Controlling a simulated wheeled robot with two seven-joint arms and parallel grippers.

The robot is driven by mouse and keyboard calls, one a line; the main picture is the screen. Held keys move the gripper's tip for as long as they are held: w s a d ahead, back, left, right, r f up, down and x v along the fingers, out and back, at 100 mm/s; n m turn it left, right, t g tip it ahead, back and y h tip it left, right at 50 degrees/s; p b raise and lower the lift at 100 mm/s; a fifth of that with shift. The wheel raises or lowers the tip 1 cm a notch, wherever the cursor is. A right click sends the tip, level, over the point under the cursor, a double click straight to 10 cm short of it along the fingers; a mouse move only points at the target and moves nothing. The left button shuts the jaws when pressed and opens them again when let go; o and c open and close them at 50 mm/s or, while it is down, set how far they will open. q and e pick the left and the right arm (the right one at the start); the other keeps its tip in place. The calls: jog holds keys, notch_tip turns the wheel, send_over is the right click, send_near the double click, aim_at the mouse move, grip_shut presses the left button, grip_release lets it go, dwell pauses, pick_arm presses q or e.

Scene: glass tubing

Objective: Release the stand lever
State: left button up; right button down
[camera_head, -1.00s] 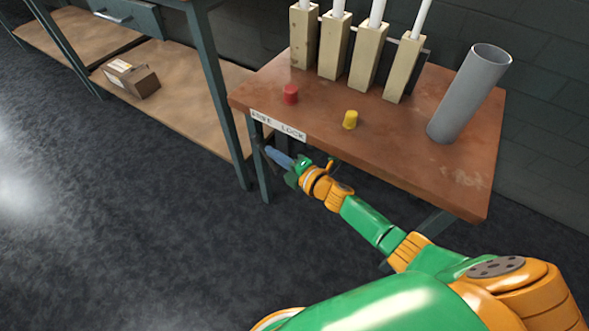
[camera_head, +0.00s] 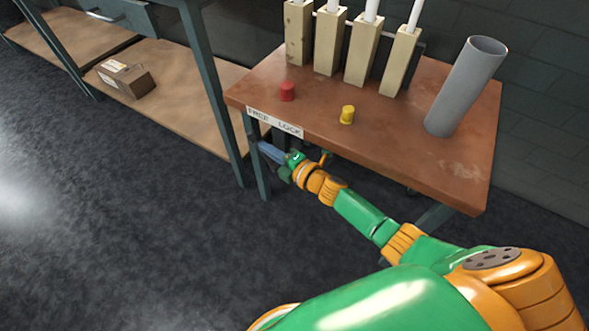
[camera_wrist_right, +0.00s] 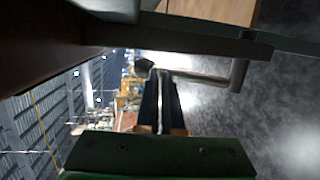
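The stand's wooden table (camera_head: 400,145) carries a white label (camera_head: 274,122) on its front edge, with FREE at the left and LOCK at the right. My right gripper (camera_head: 264,147) is below this label, its blue fingers pointing left near the table leg. In the right wrist view, the stand lever (camera_wrist_right: 205,76) is a grey bar running sideways across the fingertips. My right gripper (camera_wrist_right: 161,72) has its dark fingers close together, with a thin bright strip between them. They are at the bar's left end; whether they touch it is unclear. My left gripper is out of view.
A red button (camera_head: 287,91) and a yellow button (camera_head: 347,115) stand on the tabletop. Behind are several wooden blocks (camera_head: 362,55) with white tubes, and a tilted grey cylinder (camera_head: 466,88). A shelf unit with a cardboard box (camera_head: 126,78) stands left. Floor before the table is clear.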

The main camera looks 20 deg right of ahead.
pick_arm(q)
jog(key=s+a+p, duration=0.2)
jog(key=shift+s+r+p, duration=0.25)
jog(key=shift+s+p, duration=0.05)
jog(key=shift+p, duration=0.05)
pick_arm(e)
jog(key=v, duration=0.7)
jog(key=shift+s+f, duration=0.1)
